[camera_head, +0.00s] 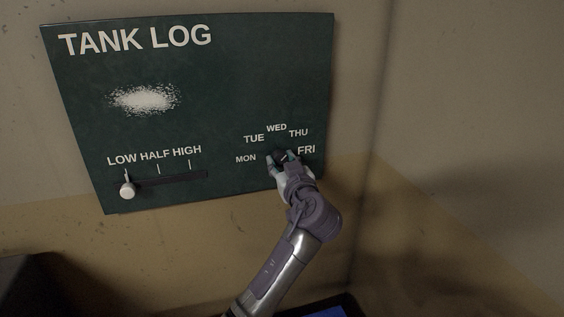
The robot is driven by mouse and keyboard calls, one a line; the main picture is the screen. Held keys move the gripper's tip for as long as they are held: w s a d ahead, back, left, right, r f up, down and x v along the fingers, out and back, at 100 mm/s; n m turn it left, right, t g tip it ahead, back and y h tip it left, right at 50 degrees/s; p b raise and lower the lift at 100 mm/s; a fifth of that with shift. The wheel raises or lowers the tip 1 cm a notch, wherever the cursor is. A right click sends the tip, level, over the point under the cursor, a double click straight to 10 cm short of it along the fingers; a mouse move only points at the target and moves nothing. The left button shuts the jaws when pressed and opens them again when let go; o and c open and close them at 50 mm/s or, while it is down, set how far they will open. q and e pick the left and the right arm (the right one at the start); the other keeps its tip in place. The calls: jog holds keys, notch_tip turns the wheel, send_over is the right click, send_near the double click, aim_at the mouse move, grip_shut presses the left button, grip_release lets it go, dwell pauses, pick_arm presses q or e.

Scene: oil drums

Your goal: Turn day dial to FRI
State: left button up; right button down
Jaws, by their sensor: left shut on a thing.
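The dark green TANK LOG board (230,80) hangs on the wall. A small dark day dial (281,156) sits at its lower right, below an arc of labels MON, TUE, WED, THU and FRI. My left gripper (284,158) is shut on the dial, and its fingers and wrist cover much of it. A light mark shows on the dial between the fingers, but I cannot tell for sure which day it points to. The FRI label (306,150) is just right of the gripper. My right gripper is not in view.
A slider with a pale round knob (127,190) stands at the LOW end of its dark slot, at the board's lower left. A dark object (28,285) is at the bottom left. The wall right of the board is clear.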

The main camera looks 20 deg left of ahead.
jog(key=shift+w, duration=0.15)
pick_arm(q)
jog(key=shift+m, duration=1.8)
jog(key=m+p, duration=0.1)
jog(key=m, duration=0.2)
jog(key=shift+r+m, duration=0.1)
jog(key=shift+m, duration=1)
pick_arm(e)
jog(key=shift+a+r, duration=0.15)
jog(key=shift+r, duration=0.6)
pick_arm(q)
jog(key=o, duration=1.1)
jog(key=shift+o, duration=0.2)
